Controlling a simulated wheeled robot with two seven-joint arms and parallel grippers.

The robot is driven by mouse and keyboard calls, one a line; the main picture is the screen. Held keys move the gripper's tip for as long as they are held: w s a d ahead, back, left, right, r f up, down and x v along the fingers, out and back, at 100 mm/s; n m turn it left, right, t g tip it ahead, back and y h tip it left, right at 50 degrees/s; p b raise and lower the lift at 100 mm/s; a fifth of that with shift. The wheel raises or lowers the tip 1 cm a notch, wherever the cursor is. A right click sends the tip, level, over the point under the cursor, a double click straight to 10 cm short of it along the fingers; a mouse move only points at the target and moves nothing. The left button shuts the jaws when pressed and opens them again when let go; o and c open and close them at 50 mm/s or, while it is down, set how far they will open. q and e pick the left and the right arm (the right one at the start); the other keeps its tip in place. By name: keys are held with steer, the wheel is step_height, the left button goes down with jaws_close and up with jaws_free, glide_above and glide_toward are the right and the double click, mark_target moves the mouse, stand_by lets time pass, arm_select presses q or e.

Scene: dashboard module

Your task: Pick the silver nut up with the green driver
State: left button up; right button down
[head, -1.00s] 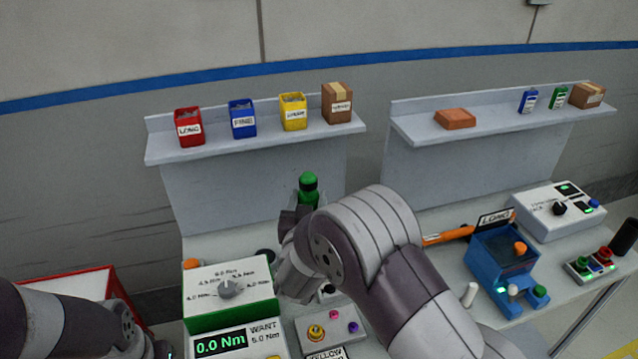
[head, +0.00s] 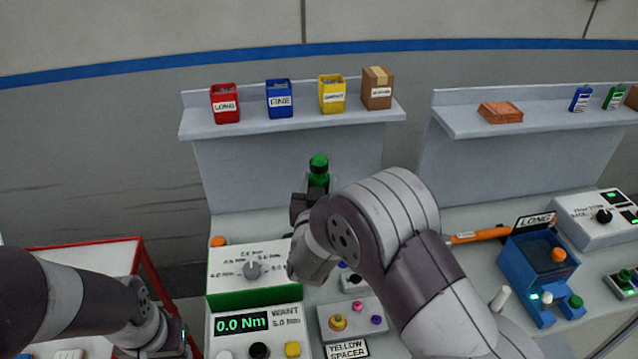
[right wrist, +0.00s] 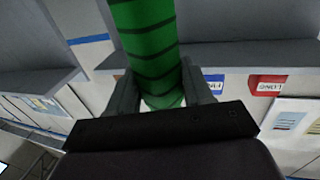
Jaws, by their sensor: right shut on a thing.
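The green driver (head: 318,170) stands roughly upright in my right gripper (head: 313,200), with its green top showing above the fingers. In the right wrist view, the banded green handle (right wrist: 148,45) passes between the two fingers of the right gripper (right wrist: 162,90), which is shut on it. The driver's lower end is hidden behind my right arm in the head view. I cannot make out the silver nut in either view. My left gripper (head: 172,343) is low at the left, partly cut off by the bottom edge; its jaws are not clear.
A torque box (head: 252,290) reading 0.0 Nm stands in front of the gripper. Right of it is a grey plate (head: 328,327) with coloured pieces, labelled yellow spacer. A blue fixture (head: 530,262) stands farther right. Labelled bins (head: 225,104) line the back shelf. A red-edged bin (head: 80,242) is at left.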

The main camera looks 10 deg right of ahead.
step_height(320, 180, down, 3)
steer(key=shift+w+r+b, duration=0.1)
steer(key=shift+b, duration=0.95)
steer(key=shift+f+b, duration=0.85)
steer(key=shift+f, duration=0.25)
steer(key=shift+f+b, duration=0.6)
steer(key=shift+b, duration=0.05)
steer(key=shift+r, duration=0.1)
steer(key=shift+r+p, duration=1.6)
steer(key=shift+r, duration=0.6)
